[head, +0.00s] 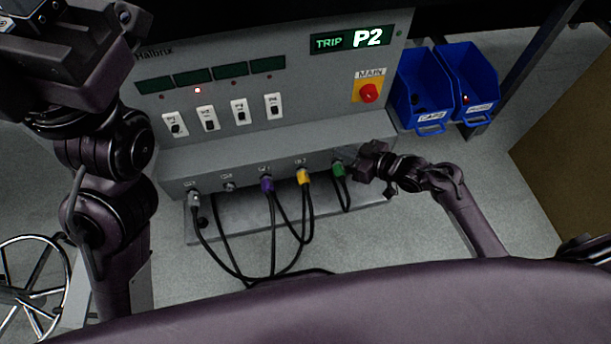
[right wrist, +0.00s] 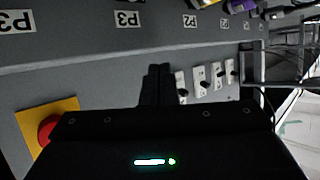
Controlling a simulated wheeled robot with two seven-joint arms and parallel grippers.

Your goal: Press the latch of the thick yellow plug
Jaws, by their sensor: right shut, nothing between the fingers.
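The yellow plug (head: 303,177) sits in a socket on the panel's lower ledge, with a dark cable hanging from it. It also shows partly at the top edge of the right wrist view (right wrist: 207,3). Its latch is too small to make out. My right gripper (head: 362,162) is shut and empty, at the ledge just right of the green plug (head: 338,170) and apart from the yellow plug. Its closed fingers show in the right wrist view (right wrist: 156,86). My left arm is raised at the left; its fingers cannot be made out.
Cables loop below. Above are switches, a red button (head: 369,93) and a display (head: 351,40) reading TRIP P2. Blue bins (head: 425,90) stand right.

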